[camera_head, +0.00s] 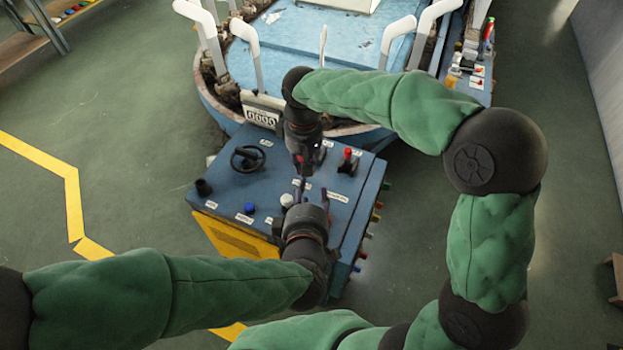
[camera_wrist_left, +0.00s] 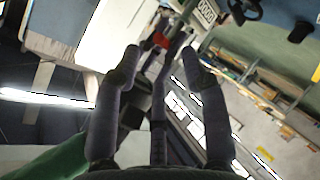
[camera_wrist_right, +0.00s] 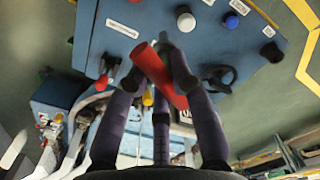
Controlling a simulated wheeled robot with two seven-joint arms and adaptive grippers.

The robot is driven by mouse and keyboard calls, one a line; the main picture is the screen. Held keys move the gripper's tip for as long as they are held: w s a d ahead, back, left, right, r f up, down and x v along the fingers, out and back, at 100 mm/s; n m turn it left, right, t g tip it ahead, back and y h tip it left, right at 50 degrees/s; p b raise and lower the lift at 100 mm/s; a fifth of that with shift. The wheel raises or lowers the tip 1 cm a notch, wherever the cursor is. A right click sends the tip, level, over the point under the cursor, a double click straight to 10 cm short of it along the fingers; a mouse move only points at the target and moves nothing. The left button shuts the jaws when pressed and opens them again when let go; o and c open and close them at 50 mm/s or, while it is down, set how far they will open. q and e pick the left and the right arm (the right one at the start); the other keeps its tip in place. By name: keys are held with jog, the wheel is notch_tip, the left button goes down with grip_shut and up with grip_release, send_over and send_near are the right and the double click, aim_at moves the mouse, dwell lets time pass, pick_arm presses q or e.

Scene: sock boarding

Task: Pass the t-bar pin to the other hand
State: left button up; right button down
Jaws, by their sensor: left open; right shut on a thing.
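The t-bar pin shows in the right wrist view as a thick red bar (camera_wrist_right: 158,72) lying slantwise between the fingertips of my right gripper (camera_wrist_right: 160,82), which is shut on it. In the left wrist view a small red part of it (camera_wrist_left: 160,40) shows beyond my left gripper (camera_wrist_left: 162,62), whose fingers are apart and empty. In the head view my left gripper (camera_head: 311,190) points away from me over the console, and my right gripper (camera_head: 302,163) faces it from the far side, close by. The pin is mostly hidden there.
The blue console (camera_head: 225,190) lies below both grippers, with a black wheel (camera_head: 248,158), a red-topped lever (camera_head: 348,154), a white knob (camera_head: 287,200) and a blue knob (camera_head: 249,208). Behind it stands a blue boat-like ride (camera_head: 290,50) with white curved posts. Green floor is clear at the left.

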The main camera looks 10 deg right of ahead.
pick_arm(q)
jog(key=x, duration=0.7)
jog(key=shift+w, duration=0.15)
jog(key=shift+d+f, duration=0.1)
jog(key=shift+c, duration=0.5)
jog(key=shift+f, duration=0.15)
grip_shut()
pick_arm(e)
jog(key=shift+r, duration=0.1)
jog(key=c, duration=1)
grip_release()
jog(key=shift+w+a, duration=0.1)
